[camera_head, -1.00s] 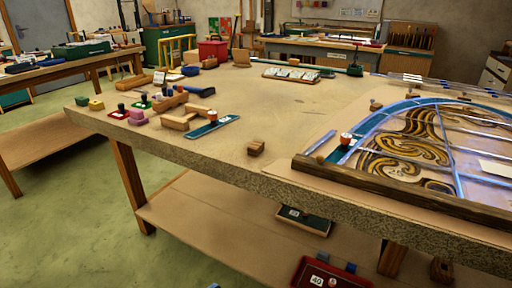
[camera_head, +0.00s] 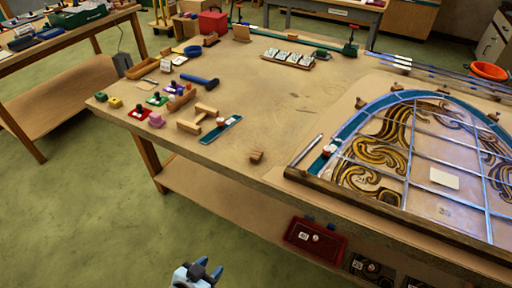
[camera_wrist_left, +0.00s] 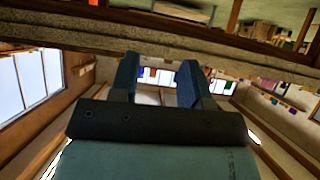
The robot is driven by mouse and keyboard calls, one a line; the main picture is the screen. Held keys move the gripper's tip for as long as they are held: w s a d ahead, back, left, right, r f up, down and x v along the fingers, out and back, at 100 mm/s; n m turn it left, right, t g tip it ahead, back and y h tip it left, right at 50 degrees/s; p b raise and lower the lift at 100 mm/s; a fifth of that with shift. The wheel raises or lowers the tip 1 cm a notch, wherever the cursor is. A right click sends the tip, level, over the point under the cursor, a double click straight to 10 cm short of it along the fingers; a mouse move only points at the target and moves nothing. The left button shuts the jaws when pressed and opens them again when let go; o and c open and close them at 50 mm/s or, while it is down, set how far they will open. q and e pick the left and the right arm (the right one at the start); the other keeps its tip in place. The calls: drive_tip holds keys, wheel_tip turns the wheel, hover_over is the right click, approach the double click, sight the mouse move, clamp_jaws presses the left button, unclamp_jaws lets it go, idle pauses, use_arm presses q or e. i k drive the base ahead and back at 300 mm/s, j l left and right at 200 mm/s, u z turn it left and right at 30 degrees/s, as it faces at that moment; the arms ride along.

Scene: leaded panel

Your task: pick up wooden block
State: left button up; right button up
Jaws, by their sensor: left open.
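A small brown wooden block (camera_head: 257,156) sits on the tabletop near the front edge, left of the leaded panel (camera_head: 400,150), in the head view. My left gripper (camera_head: 200,268) shows at the bottom of the head view, in front of the table and apart from the block. It is open and empty. In the left wrist view its two blue fingers (camera_wrist_left: 158,80) stand apart with nothing between them. The block cannot be made out in the left wrist view. My right gripper is not in view.
The worktable (camera_head: 300,110) has a bare middle. Left of the block lie a teal strip (camera_head: 221,130), a wooden H-shaped piece (camera_head: 197,120), a blue-handled hammer (camera_head: 199,80) and small coloured blocks. A red tray (camera_head: 315,241) is below the table edge.

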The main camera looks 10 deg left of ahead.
sight(257, 155)
drive_tip(key=i+j+z, duration=0.3)
drive_tip(key=j, duration=1.55)
drive_tip(key=j+z, duration=0.35)
drive_tip(key=j, duration=1.5)
